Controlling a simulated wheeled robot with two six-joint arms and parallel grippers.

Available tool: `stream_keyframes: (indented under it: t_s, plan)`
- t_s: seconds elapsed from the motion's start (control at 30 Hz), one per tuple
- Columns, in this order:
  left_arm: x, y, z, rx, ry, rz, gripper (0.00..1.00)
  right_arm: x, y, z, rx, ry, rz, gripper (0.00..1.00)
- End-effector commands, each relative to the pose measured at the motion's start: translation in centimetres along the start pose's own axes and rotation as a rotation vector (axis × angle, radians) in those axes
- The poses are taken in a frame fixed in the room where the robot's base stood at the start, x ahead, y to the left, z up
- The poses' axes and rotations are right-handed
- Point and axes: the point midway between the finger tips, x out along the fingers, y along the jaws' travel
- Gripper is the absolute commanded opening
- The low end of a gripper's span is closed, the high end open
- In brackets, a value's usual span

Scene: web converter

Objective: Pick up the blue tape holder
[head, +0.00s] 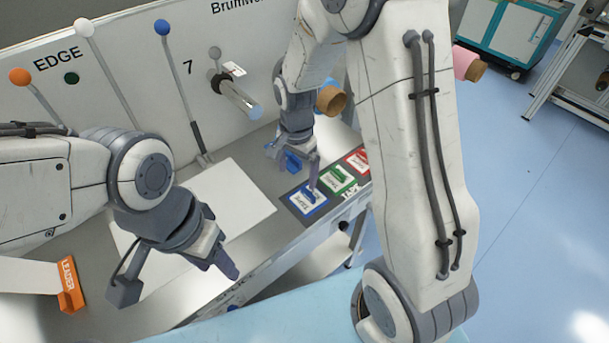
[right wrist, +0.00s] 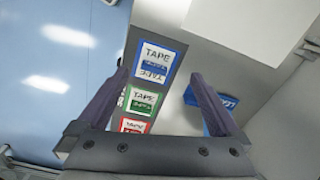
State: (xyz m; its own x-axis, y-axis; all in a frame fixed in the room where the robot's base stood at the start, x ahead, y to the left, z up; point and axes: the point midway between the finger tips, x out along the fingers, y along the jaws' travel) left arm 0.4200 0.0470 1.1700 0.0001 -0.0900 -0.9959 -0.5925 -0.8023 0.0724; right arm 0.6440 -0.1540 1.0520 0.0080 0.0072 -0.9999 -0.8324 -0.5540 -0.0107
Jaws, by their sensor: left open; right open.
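A blue holder (head: 292,162) stands on the grey bench, partly hidden by my right gripper (head: 293,172). In the right wrist view the blue holder (right wrist: 190,97) lies beside and partly behind the right-hand finger, not centred between the fingers. The right gripper (right wrist: 160,76) is open and points down at the bench. A blue-framed TAPE square (head: 308,201) lies near the bench edge; in the right wrist view this square (right wrist: 158,68) shows between the fingertips. My left gripper (head: 222,262) is open and empty above the bench at left.
Green (head: 338,180) and red (head: 357,161) TAPE squares continue the row. A white sheet (head: 225,200) lies on the bench. A metal roller (head: 240,98), a cardboard core (head: 331,100) and levers project from the back panel. An orange LEADER block (head: 70,285) is at left.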

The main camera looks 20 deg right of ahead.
Motion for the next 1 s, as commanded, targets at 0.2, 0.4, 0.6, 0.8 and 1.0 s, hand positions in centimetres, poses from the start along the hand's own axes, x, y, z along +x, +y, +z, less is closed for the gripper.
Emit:
stream_keyframes:
  t_s: [0.2,0.4,0.6,0.8,1.0]
  plan:
    - [-2.0,0.1,-0.1,0.0,-0.001,0.0,0.5,1.8,0.5,-3.8,0.233,0.001,0.014,1.0]
    - [-2.7,0.2,-0.1,0.001,-0.001,0.0,0.5,5.0,0.6,-3.9,0.242,0.001,0.014,1.0]
    - [-3.0,0.2,-0.1,0.002,-0.001,0.0,0.5,6.6,0.6,-3.9,0.24,0.002,0.011,1.0]
    - [-4.4,0.3,-0.2,0.004,-0.001,0.0,0.5,8.3,0.8,-3.7,0.239,0.0,0.016,1.0]
    - [-5.5,0.4,-0.3,0.006,0.0,0.0,0.5,10.8,0.9,-3.7,0.239,0.001,0.013,1.0]
